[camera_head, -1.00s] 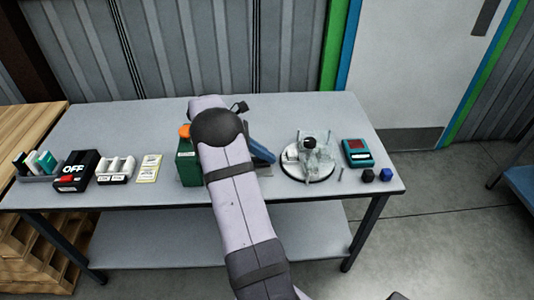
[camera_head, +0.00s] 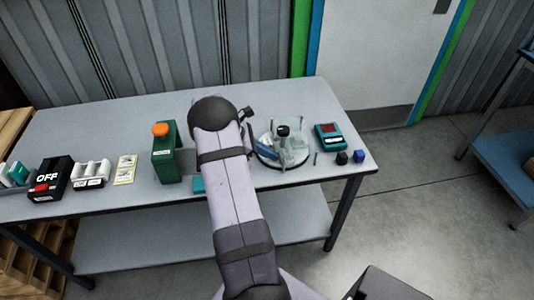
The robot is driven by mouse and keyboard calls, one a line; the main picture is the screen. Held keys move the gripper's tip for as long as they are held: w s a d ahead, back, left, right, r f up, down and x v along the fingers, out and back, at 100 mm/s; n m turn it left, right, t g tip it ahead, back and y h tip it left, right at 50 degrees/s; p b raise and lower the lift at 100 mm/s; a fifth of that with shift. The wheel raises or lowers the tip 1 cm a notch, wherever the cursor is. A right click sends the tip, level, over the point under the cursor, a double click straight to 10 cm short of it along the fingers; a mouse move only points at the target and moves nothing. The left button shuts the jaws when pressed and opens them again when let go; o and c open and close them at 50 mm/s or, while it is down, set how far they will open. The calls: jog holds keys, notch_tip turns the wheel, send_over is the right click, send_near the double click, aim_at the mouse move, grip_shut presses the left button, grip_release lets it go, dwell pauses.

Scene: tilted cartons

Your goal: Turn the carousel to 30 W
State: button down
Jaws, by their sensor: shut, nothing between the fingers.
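The carousel (camera_head: 266,160) is a round pale turntable with a dark rim, flat on the table right of my arm. Clear upright parts and a dark-topped centre post (camera_head: 283,131) stand on it. A pale patch shows at its left side. My gripper (camera_head: 274,155) shows only as a blue part emerging right of my forearm. Its fingers look shut and empty, and they overlap the carousel's left side in the picture. Whether they touch it is not clear. The rest of the gripper is hidden behind my forearm. No 30 W marking is readable.
Right of the carousel are a teal device (camera_head: 329,137), a black cube (camera_head: 341,158) and a blue cube (camera_head: 359,156). Left of my arm stand a green block with an orange top (camera_head: 166,158), a yellow card (camera_head: 125,168), white holders (camera_head: 92,174) and a black OFF box (camera_head: 51,179).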

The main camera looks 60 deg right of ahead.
jog(key=shift+s, duration=0.1)
jog(key=shift+s+d+r+p, duration=0.15)
jog(key=shift+s+p, duration=0.35)
jog(key=shift+s, duration=0.5)
jog(key=shift+w, duration=0.1)
